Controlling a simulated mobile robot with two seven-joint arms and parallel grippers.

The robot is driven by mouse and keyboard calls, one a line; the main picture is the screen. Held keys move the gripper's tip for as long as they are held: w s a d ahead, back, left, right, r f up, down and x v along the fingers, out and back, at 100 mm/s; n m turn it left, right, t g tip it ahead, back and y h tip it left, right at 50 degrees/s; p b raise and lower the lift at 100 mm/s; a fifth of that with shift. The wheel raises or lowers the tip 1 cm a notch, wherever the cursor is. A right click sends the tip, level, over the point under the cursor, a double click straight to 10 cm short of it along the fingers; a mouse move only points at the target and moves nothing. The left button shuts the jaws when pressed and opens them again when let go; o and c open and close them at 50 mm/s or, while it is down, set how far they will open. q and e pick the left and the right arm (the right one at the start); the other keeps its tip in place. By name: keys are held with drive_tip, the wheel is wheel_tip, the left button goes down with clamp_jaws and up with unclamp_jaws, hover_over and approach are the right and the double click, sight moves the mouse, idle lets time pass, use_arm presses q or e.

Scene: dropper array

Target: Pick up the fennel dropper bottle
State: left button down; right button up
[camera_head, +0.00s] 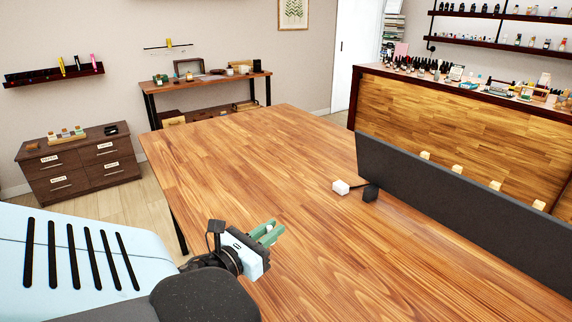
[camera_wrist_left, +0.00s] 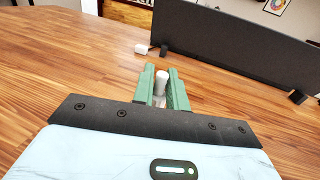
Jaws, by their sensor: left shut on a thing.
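My left gripper (camera_head: 268,232) is above the near left part of the wooden table. In the left wrist view its green fingers (camera_wrist_left: 160,88) are shut on a small dropper bottle (camera_wrist_left: 160,83), of which a whitish rounded top shows between them. The lower part of the bottle is hidden by the fingers and the gripper body. Its label cannot be read, so I cannot tell by sight whether it is fennel. My right gripper is in neither view.
The wooden table (camera_head: 230,150) is mostly clear. A dark divider panel (camera_head: 460,215) stands along its right side, with a small white block (camera_head: 340,187) near its end. A counter (camera_head: 450,110) with many bottles stands behind. A drawer cabinet (camera_head: 80,165) is at left.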

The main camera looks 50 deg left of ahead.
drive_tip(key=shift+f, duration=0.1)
